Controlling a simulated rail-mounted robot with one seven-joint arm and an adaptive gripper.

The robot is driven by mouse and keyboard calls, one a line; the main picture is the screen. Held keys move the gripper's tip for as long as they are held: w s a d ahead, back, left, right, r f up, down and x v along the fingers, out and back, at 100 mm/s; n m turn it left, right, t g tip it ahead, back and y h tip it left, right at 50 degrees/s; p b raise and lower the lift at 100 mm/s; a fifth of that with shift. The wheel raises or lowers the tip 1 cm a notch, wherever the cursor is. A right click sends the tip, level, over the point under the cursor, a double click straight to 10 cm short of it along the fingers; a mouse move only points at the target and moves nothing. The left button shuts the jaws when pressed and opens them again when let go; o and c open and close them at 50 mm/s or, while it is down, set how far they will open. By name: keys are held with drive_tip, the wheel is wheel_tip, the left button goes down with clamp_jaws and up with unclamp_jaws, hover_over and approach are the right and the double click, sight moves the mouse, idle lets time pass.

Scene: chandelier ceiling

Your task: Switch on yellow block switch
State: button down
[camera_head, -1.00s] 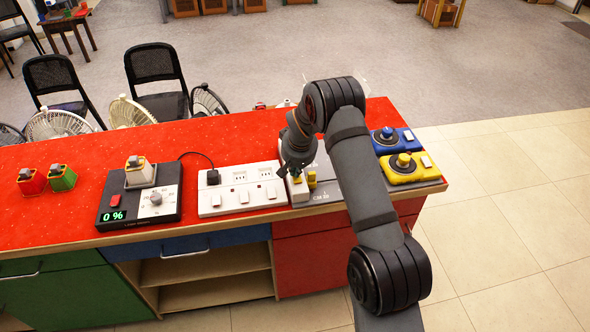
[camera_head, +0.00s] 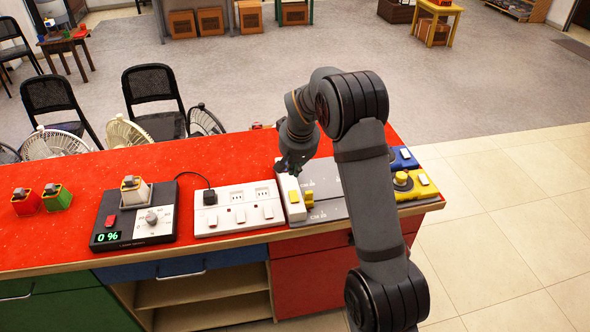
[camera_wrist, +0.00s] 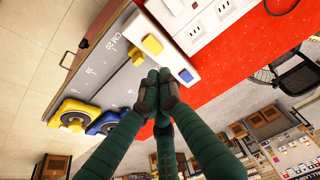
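A white block (camera_head: 284,188) near the right part of the counter carries a yellow square button (camera_head: 293,197) at its near end; the button also shows in the wrist view (camera_wrist: 152,45). A blue button (camera_wrist: 185,75) is at its other end. A small yellow block (camera_head: 308,200) stands right beside it on a grey plate; it also shows in the wrist view (camera_wrist: 135,55). I cannot tell which is the task's switch. My gripper (camera_head: 291,168) is over the white block's far part. In the wrist view its fingertips (camera_wrist: 157,92) are together, with nothing visible between them.
A white socket panel (camera_head: 237,210) and a black box reading 0 % (camera_head: 136,214) lie to the left. Red and green cubes (camera_head: 57,196) sit far left. Fans and chairs stand behind the counter.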

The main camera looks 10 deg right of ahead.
drive_tip(key=shift+v, duration=0.8)
drive_tip(key=c, duration=2.5)
unclamp_jaws()
drive_tip(key=shift+c, duration=0.2)
drive_tip(key=a+f+b, duration=0.2)
drive_tip(key=f+b, duration=0.1)
drive_tip(key=shift+f, duration=0.1)
clamp_jaws()
drive_tip(key=w+d+t+b, duration=0.1)
drive_tip(key=w+t+b, duration=0.1)
drive_tip(key=w+b, duration=0.4)
drive_tip(key=s+d+r+g, duration=0.1)
drive_tip(key=s+r+g, duration=0.1)
drive_tip(key=s, duration=0.3)
drive_tip(key=shift+r, duration=0.9)
